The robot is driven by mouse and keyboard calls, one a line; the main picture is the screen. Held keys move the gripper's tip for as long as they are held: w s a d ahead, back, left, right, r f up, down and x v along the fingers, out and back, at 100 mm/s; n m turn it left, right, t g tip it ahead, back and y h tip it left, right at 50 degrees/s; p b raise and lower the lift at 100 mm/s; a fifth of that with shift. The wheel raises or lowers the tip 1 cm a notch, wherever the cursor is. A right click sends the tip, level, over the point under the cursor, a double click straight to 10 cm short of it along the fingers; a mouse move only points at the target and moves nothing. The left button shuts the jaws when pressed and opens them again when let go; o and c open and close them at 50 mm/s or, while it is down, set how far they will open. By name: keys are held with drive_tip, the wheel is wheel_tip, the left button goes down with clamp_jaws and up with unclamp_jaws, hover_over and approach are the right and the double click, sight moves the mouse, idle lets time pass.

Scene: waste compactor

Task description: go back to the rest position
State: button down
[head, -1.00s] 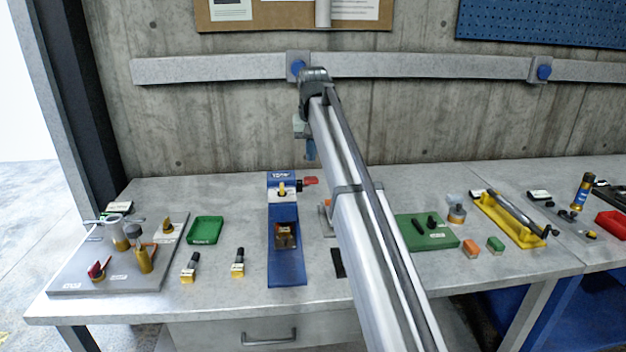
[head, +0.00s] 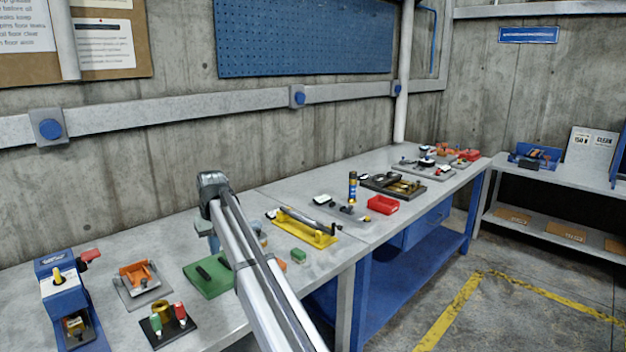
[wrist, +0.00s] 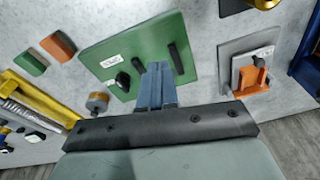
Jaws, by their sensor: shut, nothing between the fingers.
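My gripper (wrist: 157,85) is shut and empty. In the wrist view its fingertips are together over the edge of a green plate (wrist: 110,50) that carries black pegs and a black knob; I cannot tell the height above it. In the head view my arm reaches up from the bottom edge, and the gripper (head: 212,240) hangs below its far end, above the bench near the green plate (head: 203,284), largely hidden by the arm.
A blue compactor-like fixture (head: 66,300), an orange fixture (head: 138,278) and a black plate with coloured parts (head: 167,325) stand left of the arm. A yellow tray (head: 305,232) and a red bin (head: 384,205) are to the right. The concrete wall stands behind the bench.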

drive_tip(key=w+d+f, duration=0.1)
drive_tip(key=d+f, duration=0.3)
drive_tip(key=d, duration=0.4)
drive_tip(key=w+d+f+m, duration=0.1)
drive_tip(key=d+f, duration=0.3)
drive_tip(key=d, duration=0.5)
drive_tip(key=w+d+f+m, duration=0.1)
drive_tip(key=d+f, duration=0.3)
drive_tip(key=d, duration=0.5)
drive_tip(key=shift+f, duration=0.1)
drive_tip(key=s+d+f+m+g, duration=0.1)
drive_tip(key=s+d+f, duration=0.4)
drive_tip(key=d+f, duration=0.7)
drive_tip(key=s+d+f+m+g, duration=0.15)
drive_tip(key=s+d+f, duration=0.25)
drive_tip(key=s+f, duration=0.7)
drive_tip(key=s+d+f+m+g, duration=0.1)
drive_tip(key=s+f+g, duration=0.1)
drive_tip(key=s+f, duration=1)
drive_tip(key=s+d+f+m+g, duration=0.1)
drive_tip(key=s+d+f+g, duration=0.1)
drive_tip(key=s+f, duration=1)
drive_tip(key=s+f+g+h, duration=0.1)
drive_tip(key=s, duration=1.7)
drive_tip(key=shift+d, duration=0.4)
drive_tip(key=c, duration=1.8)
unclamp_jaws()
